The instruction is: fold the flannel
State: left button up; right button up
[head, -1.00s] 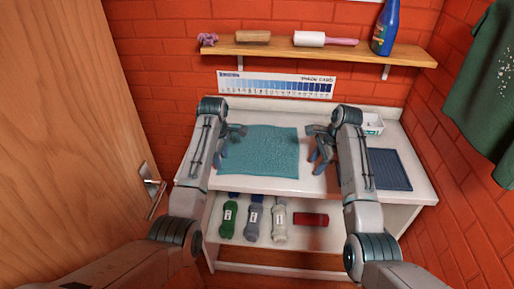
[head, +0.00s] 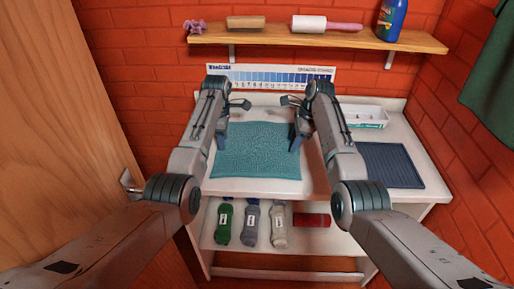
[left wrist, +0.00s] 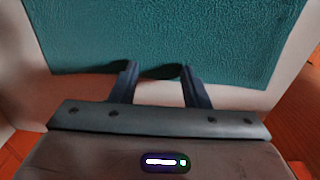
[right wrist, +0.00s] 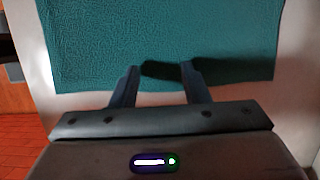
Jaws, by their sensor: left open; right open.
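The teal flannel (head: 258,155) lies flat and spread out on the white worktop. It fills the upper part of the left wrist view (left wrist: 160,30) and the right wrist view (right wrist: 165,35). My left gripper (head: 231,117) is open and empty by the flannel's far left corner. My right gripper (head: 294,120) is open and empty by its far right corner. In both wrist views the fingertips reach just over a flannel edge, with dark shadow between them. Whether they touch the cloth I cannot tell.
A dark ribbed mat (head: 390,165) and a white divided tray (head: 362,117) sit right of the flannel. Above are a wooden shelf (head: 350,41) and a shade card (head: 290,76). Rolled bundles (head: 250,222) lie on the lower shelf. A wooden door (head: 60,140) stands left.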

pick_arm(q)
jog(key=shift+f, duration=0.3)
pick_arm(e)
jog(key=shift+f, duration=0.3)
pick_arm(q)
jog(key=shift+s+d+r, duration=0.1)
jog(key=shift+s, duration=0.15)
pick_arm(e)
jog(key=shift+s+d+r, duration=0.1)
jog(key=shift+s, duration=0.15)
pick_arm(q)
jog(key=shift+w+f, duration=0.1)
jog(key=shift+f, duration=0.15)
pick_arm(e)
jog(key=shift+w+f, duration=0.1)
jog(key=shift+f, duration=0.15)
pick_arm(q)
grip_shut()
pick_arm(e)
jog(key=shift+r, duration=0.1)
grip_shut()
pick_arm(q)
jog(key=shift+r, duration=0.2)
pick_arm(e)
jog(key=shift+r, duration=0.1)
